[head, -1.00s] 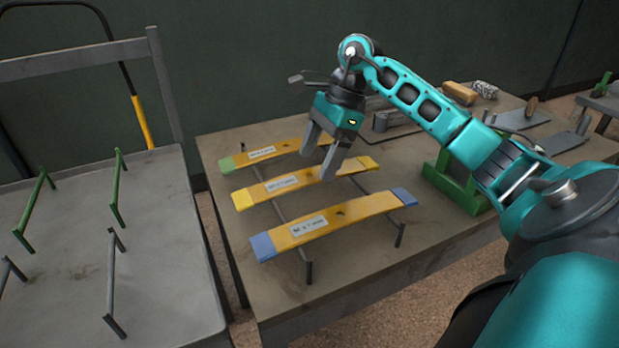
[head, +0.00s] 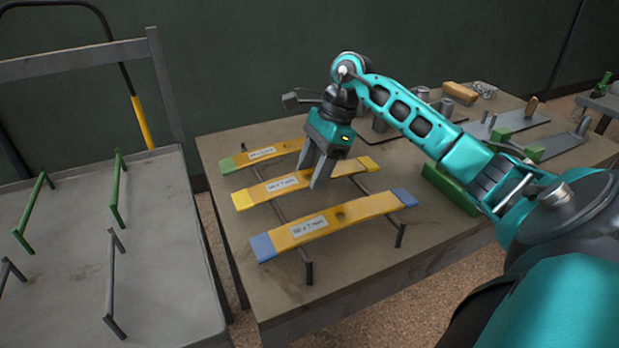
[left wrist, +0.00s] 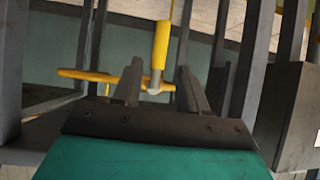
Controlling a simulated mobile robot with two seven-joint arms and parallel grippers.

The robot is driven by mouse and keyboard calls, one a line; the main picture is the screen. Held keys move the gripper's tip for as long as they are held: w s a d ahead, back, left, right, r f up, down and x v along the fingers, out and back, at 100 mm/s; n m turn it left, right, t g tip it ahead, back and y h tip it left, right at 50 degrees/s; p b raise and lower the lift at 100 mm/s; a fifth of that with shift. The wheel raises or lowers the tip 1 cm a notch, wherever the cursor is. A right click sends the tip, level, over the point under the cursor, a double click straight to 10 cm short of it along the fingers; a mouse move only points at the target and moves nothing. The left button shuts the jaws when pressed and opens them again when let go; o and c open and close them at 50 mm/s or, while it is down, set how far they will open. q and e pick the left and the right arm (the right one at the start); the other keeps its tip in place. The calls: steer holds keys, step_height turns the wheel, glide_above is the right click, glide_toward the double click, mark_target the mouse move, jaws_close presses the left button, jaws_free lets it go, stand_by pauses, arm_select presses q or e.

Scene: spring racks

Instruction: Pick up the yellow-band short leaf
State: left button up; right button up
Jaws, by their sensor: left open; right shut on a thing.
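The yellow-band short leaf (head: 284,185) is an orange, slightly arched strip with yellow ends and a white label. It lies across the rack rails as the middle one of three leaves in the head view. My right gripper (head: 311,178) is over its middle from above, shut on it; the fingers hide part of the leaf, which still appears level with its neighbours. My left gripper (left wrist: 160,88) is open in the left wrist view, with nothing held between its fingers.
A green-ended leaf (head: 260,154) lies behind and a blue-ended leaf (head: 325,224) in front, both close by. A grey cart (head: 165,260) with green and grey posts stands left. Blocks and plates (head: 510,122) occupy the table's far right.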

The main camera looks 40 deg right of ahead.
steer(key=c, duration=0.4)
steer(key=shift+r, duration=0.1)
steer(key=shift+c, duration=0.6)
steer(key=shift+r, duration=0.1)
